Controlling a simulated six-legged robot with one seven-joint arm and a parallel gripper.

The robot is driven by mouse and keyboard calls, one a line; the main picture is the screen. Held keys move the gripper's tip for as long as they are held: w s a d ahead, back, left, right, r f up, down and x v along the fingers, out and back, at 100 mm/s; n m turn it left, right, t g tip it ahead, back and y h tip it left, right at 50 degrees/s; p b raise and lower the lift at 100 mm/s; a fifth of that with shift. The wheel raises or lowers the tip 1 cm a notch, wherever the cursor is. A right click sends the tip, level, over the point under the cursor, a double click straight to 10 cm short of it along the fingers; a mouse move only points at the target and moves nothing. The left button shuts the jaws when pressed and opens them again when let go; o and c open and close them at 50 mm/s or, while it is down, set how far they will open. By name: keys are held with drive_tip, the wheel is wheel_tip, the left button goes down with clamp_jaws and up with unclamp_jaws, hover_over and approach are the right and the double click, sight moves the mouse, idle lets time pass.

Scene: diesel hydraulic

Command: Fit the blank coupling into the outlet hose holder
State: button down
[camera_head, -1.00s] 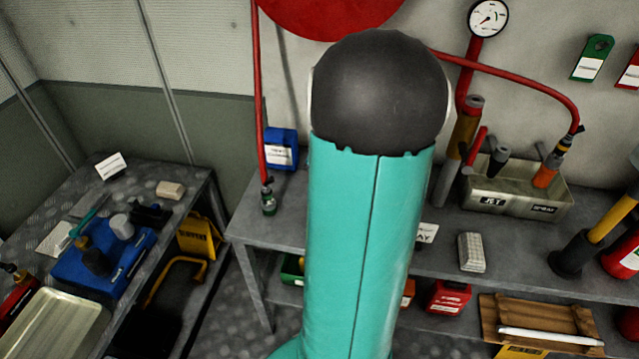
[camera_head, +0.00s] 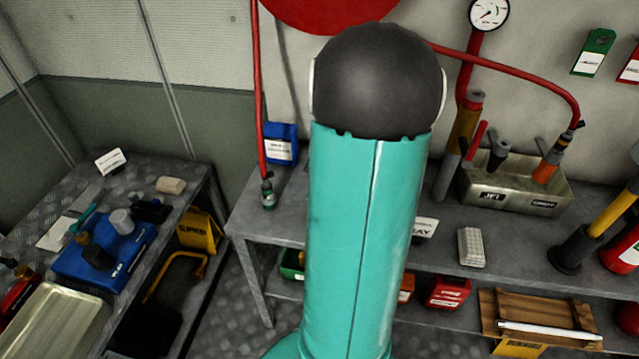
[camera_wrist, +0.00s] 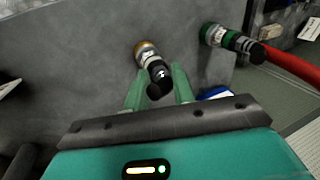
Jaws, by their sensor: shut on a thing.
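In the wrist view, a short coupling (camera_wrist: 153,68) with a brass-coloured ring, a silver band and a black end sits between the two green fingers of my gripper (camera_wrist: 157,90). It looks like the blank coupling. My gripper is shut on it, and its brass end points away from me. A green and silver hose coupling (camera_wrist: 222,37) on a red hose is apart from it, to the right. The same hose end (camera_head: 268,192) hangs at the bench's left edge in the head view. My arm hides my gripper there. I cannot pick out the outlet hose holder with certainty.
A blue labelled box (camera_head: 283,145) stands at the back of the grey bench (camera_head: 340,205). A metal tray (camera_head: 515,190) with nozzles stands to the right, near a white ribbed block (camera_head: 471,246). A side table (camera_head: 185,195) at left carries a blue case (camera_head: 105,255).

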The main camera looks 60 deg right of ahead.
drive_tip(key=shift+f, duration=0.1)
drive_tip(key=c, duration=1.1)
unclamp_jaws()
drive_tip(key=v, duration=1.4)
